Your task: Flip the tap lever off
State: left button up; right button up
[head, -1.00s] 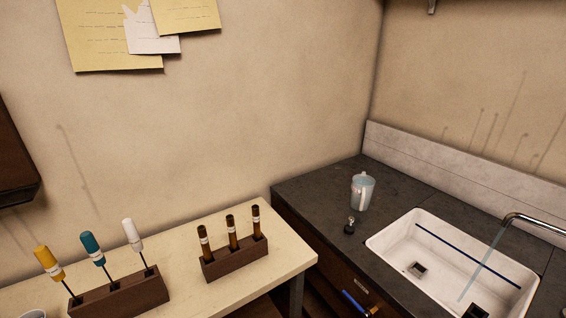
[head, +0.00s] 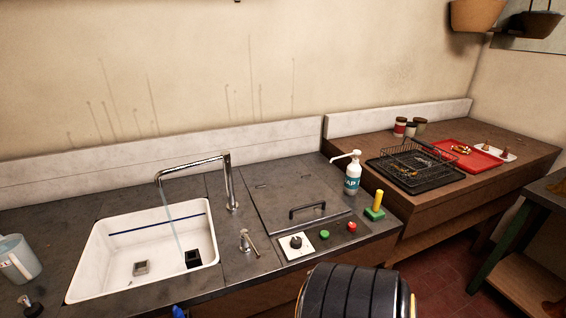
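A chrome tap (head: 229,185) stands behind the right side of a white sink (head: 88,262), with its spout reaching left over the basin. A pale stream of water (head: 172,225) runs from the spout into the sink. A small metal lever (head: 247,241) on a short post stands on the dark counter just right of the sink, tilted. Neither of my grippers shows in the head view.
Right of the lever are a black knob (head: 296,242), a green button (head: 324,235), a red button (head: 351,227) and a handled lid (head: 295,190). A soap bottle (head: 352,178) stands behind. A jug (head: 17,259) is at left. A dark ribbed cylinder (head: 352,292) blocks the front.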

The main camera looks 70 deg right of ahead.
aim_at(244, 235)
jog(key=z, duration=1.75)
